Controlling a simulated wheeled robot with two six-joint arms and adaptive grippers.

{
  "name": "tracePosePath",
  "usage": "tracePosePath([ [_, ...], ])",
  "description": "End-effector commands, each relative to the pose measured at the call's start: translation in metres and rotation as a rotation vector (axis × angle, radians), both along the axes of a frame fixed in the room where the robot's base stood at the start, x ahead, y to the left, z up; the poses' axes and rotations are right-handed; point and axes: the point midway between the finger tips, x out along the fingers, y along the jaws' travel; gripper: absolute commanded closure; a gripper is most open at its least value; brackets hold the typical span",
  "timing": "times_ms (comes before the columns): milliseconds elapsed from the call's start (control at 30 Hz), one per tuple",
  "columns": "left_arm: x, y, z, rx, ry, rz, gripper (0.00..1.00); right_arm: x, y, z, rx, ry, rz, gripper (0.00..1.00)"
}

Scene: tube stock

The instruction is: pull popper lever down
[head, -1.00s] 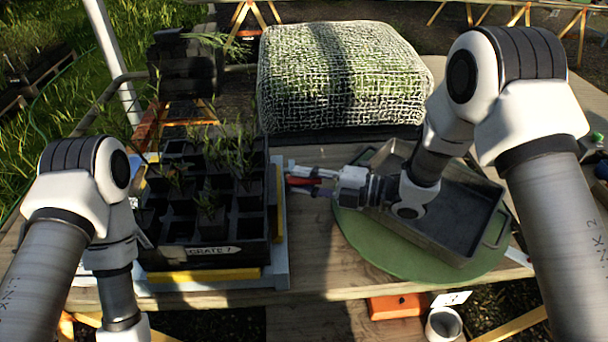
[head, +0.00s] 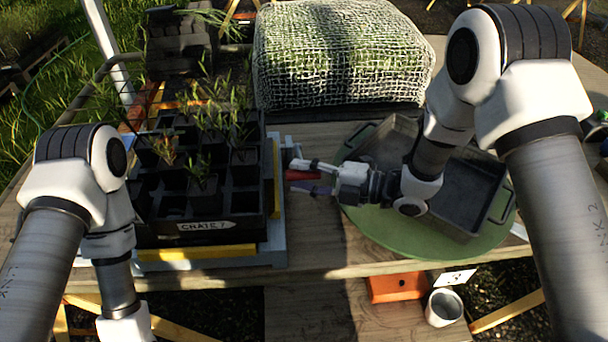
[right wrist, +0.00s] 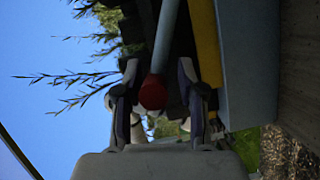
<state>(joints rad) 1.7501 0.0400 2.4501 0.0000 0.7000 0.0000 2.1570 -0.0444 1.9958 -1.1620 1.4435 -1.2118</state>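The popper is a pale grey frame with yellow bars (head: 197,254) under a black crate (head: 205,228) of plant cells on the left of the table. Its lever, a blue-grey rod (right wrist: 165,38) ending in a red knob (right wrist: 152,92), shows in the right wrist view. My right gripper (right wrist: 158,103) has a finger on each side of the knob, with a visible gap on the right side. In the head view the right gripper (head: 312,176) reaches leftward, fingers apart, with red (head: 302,175) between them. My left gripper is out of view; only its arm shows.
A grey metal tray (head: 470,195) stands on a round green mat (head: 410,235) behind and beside my right wrist. A netted block of greenery (head: 340,55) stands at the back. Below the table edge are an orange box (head: 397,287) and a white cup (head: 444,306).

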Motion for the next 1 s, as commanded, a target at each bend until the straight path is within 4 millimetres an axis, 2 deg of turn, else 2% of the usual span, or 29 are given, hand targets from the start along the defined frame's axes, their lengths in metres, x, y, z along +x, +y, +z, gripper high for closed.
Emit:
tracePosePath([
  [367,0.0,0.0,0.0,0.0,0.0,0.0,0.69,-0.001,-0.004,0.001,0.002,0.0,0.0,0.53],
  [467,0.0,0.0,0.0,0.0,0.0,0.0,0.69,-0.005,-0.016,0.003,0.004,0.0,-0.004,0.53],
  [800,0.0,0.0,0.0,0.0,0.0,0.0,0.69,-0.035,-0.09,0.009,0.006,-0.001,-0.004,0.53],
  [1000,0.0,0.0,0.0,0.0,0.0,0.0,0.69,-0.044,-0.11,0.01,0.003,-0.001,-0.001,0.53],
])
